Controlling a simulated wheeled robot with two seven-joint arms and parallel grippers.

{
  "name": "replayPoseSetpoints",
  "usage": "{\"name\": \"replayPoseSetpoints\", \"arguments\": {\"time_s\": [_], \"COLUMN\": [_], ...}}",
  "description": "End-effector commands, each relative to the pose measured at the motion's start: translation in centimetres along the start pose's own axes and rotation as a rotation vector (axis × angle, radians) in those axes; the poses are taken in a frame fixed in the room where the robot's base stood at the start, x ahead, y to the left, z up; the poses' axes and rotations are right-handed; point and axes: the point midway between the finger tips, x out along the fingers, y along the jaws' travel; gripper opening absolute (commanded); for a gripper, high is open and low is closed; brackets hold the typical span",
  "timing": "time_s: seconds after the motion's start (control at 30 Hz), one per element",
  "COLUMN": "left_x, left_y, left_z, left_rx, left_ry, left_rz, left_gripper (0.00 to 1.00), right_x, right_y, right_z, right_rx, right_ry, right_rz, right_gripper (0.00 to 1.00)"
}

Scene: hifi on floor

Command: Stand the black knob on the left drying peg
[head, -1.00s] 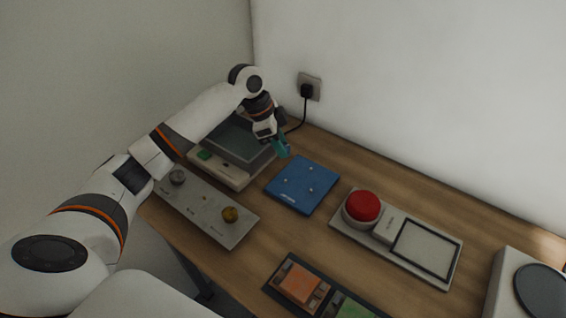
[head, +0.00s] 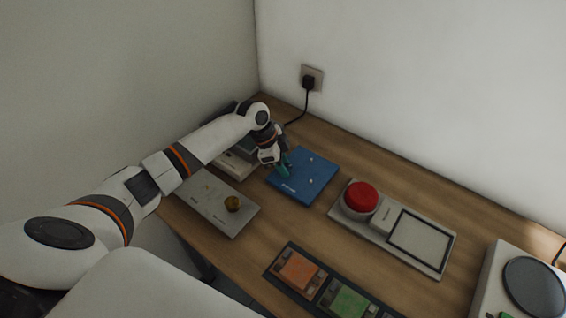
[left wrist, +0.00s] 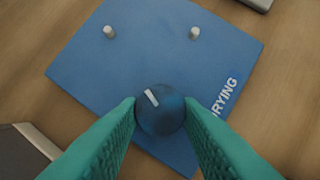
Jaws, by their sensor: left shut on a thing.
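The black knob (left wrist: 160,109), round with a white pointer line, is between the teal fingers of my left gripper (left wrist: 160,112), which are shut on it. The blue drying board (left wrist: 150,60) lies beneath, with "DRYING" printed along one edge. Two pale pegs show on the board in the left wrist view, one peg (left wrist: 109,32) and another peg (left wrist: 195,33). My right gripper is not in view.
A red button (head: 361,197) on a grey base is to the right. A tray with orange (head: 299,272) and green blocks lies in front. A grey device stands behind my left gripper.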

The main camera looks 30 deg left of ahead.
Motion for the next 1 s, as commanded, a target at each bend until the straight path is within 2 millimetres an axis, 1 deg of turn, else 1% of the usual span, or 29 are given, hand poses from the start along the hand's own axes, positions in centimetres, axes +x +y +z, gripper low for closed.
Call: {"name": "replayPoseSetpoints", "arguments": {"time_s": [0.2,0.23,0.33,0.6,0.73,0.87,1.0], "left_x": [0.3,0.2,0.2,0.1,-0.6,-2.6,-5.8], "left_y": [0.0,0.0,0.0,0.0,0.1,0.1,0.2], "left_z": [-0.1,-0.1,-0.1,-0.1,0.0,0.0,-0.1], "left_rx": [-0.001,-0.001,0.000,0.000,0.001,0.001,0.001], "left_ry": [0.000,0.000,0.000,0.000,-0.001,-0.001,0.000], "left_rz": [0.000,0.001,0.000,0.001,0.003,0.005,0.006], "left_gripper": [0.11,0.37,0.53,0.54,0.54,0.54,0.54], "right_x": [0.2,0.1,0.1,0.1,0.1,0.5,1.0], "right_y": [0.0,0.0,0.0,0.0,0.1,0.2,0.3], "right_z": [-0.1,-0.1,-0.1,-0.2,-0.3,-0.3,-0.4], "right_rx": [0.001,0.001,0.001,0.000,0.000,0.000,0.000], "right_ry": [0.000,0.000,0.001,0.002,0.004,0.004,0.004], "right_rz": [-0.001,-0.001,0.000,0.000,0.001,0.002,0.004], "right_gripper": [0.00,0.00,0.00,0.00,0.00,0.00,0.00]}}
